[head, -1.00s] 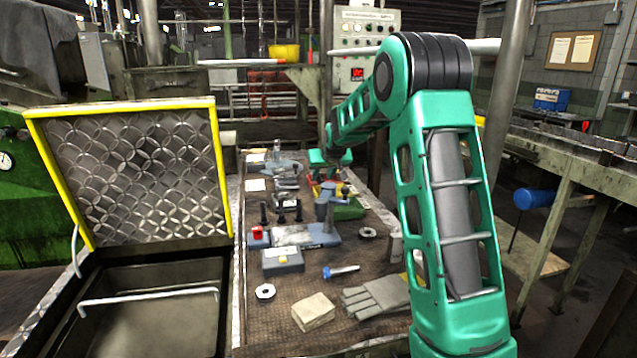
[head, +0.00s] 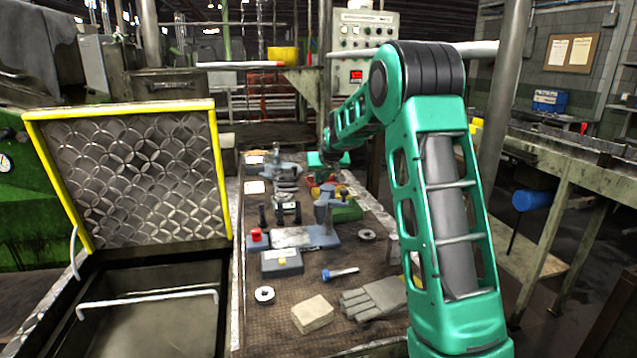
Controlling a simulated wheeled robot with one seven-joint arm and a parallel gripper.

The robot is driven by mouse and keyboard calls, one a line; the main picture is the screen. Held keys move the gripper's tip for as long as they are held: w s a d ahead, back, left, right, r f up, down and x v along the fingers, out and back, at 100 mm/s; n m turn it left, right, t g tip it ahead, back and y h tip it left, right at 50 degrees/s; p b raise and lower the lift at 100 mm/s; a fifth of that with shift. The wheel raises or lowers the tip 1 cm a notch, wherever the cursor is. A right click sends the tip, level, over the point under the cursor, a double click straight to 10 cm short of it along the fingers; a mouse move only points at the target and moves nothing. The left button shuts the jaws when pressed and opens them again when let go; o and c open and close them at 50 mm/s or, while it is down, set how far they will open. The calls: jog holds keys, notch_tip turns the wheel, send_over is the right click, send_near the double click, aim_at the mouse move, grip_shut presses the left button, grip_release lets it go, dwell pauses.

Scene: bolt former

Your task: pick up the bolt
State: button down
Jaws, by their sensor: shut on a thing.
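My green arm reaches away over the bench, and its wrist ends far back. Whether the bolt is clear of the bench cannot be told. A blue-headed piece with a silver shank (head: 340,272) lies apart on the bench, nearer to me.
A grey-blue fixture (head: 318,238) with a red button stands mid-bench. An open bin with a yellow-edged lid (head: 130,180) stands left.

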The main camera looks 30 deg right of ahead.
jog(key=r, duration=0.4)
jog(key=shift+a+r, duration=0.1)
jog(key=shift+a, duration=0.1)
jog(key=s+a+r, duration=0.3)
jog(key=a+r, duration=0.3)
jog(key=a, duration=0.4)
jog(key=shift+s+a+r, duration=0.2)
jog(key=shift+a+r, duration=0.05)
jog(key=shift+a, duration=0.15)
jog(key=w+d+f, duration=0.2)
jog(key=d+f, duration=0.1)
jog(key=d, duration=0.5)
jog(key=w+d+f, duration=0.2)
jog(key=w+d, duration=0.1)
jog(key=d, duration=0.4)
jog(key=shift+d+f, duration=0.15)
jog(key=shift+f, duration=1.45)
jog(key=shift+d+f, duration=0.1)
jog(key=shift+f, duration=1.45)
jog(key=c, duration=1.7)
grip_release()
jog(key=shift+s, duration=0.1)
